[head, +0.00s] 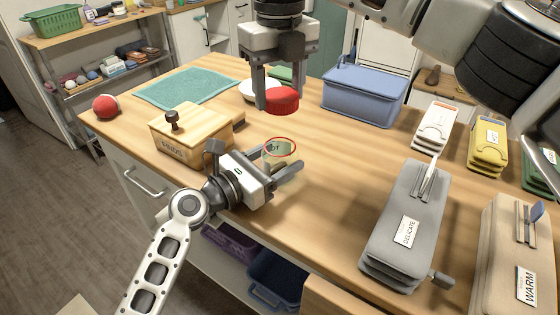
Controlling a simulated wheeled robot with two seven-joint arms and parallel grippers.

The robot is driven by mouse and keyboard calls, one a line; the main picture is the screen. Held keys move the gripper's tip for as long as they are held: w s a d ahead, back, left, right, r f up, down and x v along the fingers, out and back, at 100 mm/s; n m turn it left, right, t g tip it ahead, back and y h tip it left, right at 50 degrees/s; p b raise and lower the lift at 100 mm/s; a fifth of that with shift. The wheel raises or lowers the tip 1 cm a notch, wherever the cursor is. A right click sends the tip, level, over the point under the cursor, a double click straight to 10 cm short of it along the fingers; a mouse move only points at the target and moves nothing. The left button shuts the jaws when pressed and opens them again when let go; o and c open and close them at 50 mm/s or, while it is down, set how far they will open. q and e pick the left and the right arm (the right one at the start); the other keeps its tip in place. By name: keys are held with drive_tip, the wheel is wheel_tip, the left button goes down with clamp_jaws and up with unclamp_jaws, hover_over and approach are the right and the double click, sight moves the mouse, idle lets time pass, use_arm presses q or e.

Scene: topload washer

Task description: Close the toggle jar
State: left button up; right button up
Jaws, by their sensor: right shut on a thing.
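The jar (282,151) stands on the wooden counter near the middle of the head view, with a red ring around its top and a green label, partly hidden by my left gripper. My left gripper (283,167) is low at the jar's near side, its fingers beside the jar. I cannot tell whether they touch it. My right gripper (276,92) points down, shut on a round red lid (283,101). The lid is above and behind the jar in the picture, apart from it.
A wooden box with a dark knob (188,136) stands left of the jar. A blue bin (364,94) is behind right, and a grey DELICATE dispenser (403,228) is at right. A teal cloth (186,88) and red ball (105,106) lie at left. Counter right of the jar is clear.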

sight(279, 114)
use_arm(q)
drive_tip(key=c, duration=0.4)
drive_tip(key=shift+o, duration=0.2)
use_arm(e)
drive_tip(key=shift+f, duration=2.5)
drive_tip(key=shift+f, duration=0.9)
drive_tip(key=shift+f, duration=0.5)
